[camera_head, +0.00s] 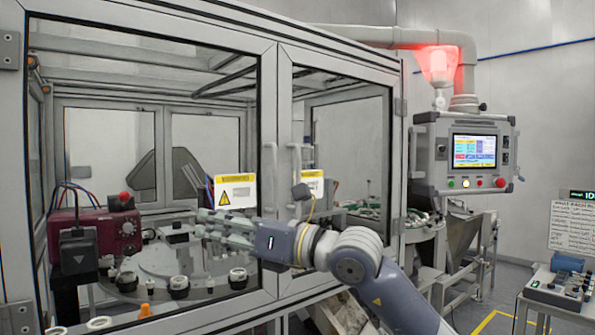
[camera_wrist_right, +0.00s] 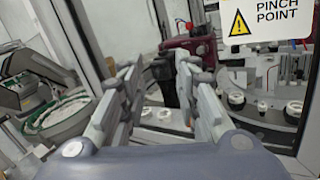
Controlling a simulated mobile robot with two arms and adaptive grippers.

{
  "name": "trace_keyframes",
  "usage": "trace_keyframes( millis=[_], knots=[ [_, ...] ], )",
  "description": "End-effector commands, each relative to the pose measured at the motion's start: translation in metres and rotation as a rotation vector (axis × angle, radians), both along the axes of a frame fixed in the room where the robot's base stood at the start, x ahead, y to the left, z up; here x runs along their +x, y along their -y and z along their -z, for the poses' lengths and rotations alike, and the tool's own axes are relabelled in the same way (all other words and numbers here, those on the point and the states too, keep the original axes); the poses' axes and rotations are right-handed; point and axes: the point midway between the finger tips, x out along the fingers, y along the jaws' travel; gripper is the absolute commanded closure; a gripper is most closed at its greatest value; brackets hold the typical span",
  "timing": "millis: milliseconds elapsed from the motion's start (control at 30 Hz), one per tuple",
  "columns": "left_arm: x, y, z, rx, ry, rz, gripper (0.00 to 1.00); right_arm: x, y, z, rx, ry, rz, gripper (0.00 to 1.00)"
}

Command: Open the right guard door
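The right guard door (camera_head: 345,125) is a clear panel in a grey frame and looks closed. Its upright grey handle (camera_head: 297,165) is near its left edge, with a yellow-and-white label beside it. The left guard door (camera_head: 150,50) also looks closed, with its own handle (camera_head: 268,175). My right gripper (camera_head: 205,224) points left in front of the left door's lower panel, left of and below both handles. In the right wrist view its fingers (camera_wrist_right: 157,75) are apart with nothing between them. No handle shows clearly there. My left gripper is not in view.
A control panel (camera_head: 474,150) stands right of the cell, under a lit red lamp (camera_head: 438,65). Behind the doors are a red device (camera_head: 95,235) and a round table with several small parts. A bench (camera_head: 560,290) stands at the far right.

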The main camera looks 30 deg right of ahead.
Motion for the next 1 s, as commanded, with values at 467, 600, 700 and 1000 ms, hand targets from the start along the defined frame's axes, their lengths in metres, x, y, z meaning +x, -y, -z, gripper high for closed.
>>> trace_keyframes(
  millis=[467,600,700,1000],
  knots=[
    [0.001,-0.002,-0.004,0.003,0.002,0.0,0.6,-0.009,0.206,-0.085,-0.208,-0.044,0.705,0.71],
    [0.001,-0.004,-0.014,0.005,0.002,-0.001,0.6,0.009,0.209,-0.086,-0.208,-0.047,0.707,0.71],
    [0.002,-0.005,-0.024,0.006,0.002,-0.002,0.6,0.029,0.211,-0.087,-0.207,-0.049,0.705,0.71],
    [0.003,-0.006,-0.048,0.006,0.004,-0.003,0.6,0.079,0.217,-0.087,-0.207,-0.045,0.704,0.71]
  ],
)
